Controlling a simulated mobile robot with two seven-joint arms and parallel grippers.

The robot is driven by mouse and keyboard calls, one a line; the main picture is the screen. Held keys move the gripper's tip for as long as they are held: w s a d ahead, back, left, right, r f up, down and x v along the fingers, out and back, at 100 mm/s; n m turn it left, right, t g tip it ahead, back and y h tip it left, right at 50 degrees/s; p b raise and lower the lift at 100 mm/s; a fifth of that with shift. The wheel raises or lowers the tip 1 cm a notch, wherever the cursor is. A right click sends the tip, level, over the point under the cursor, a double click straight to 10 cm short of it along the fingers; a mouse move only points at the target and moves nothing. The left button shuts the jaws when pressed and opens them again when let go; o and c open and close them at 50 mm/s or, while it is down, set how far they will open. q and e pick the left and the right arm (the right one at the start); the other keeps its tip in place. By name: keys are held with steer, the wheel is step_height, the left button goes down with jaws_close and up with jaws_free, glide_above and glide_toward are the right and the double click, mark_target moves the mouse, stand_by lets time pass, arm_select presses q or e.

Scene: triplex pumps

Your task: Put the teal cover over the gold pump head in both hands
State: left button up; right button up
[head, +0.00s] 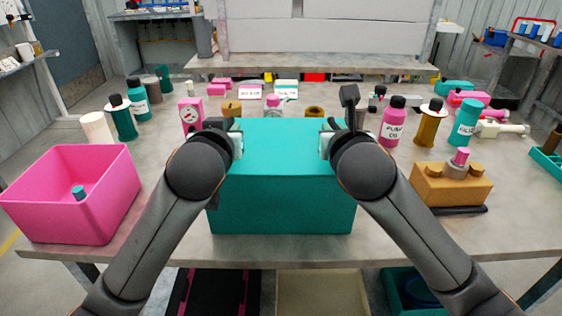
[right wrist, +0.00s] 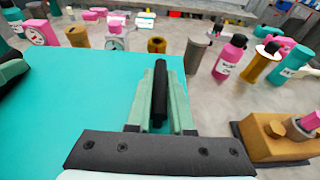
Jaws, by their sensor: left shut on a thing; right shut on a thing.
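The teal cover (head: 280,190) is a large box-like shell in the middle of the head view, at the table's front edge. My left gripper (head: 237,143) is shut on its left side and my right gripper (head: 326,143) is shut on its right side. In the right wrist view the pale green fingers of the right gripper (right wrist: 160,95) close around a dark bar beside the teal top. The gold pump head (head: 452,185) sits uncovered to the right, on a dark base, with a grey and pink fitting on top. I cannot tell whether the cover touches the table.
A pink bin (head: 75,195) stands at the left with a small teal piece inside. A pink bottle (head: 393,122), a gold bottle (head: 428,124) and a teal bottle (head: 464,123) stand behind the pump head. Several small parts lie at the back.

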arm_select(q)
jaws_close()
arm_select(e)
jaws_close()
stand_by(0.5)
arm_select(q)
steer(key=shift+r, duration=0.25)
arm_select(e)
steer(key=shift+r, duration=0.25)
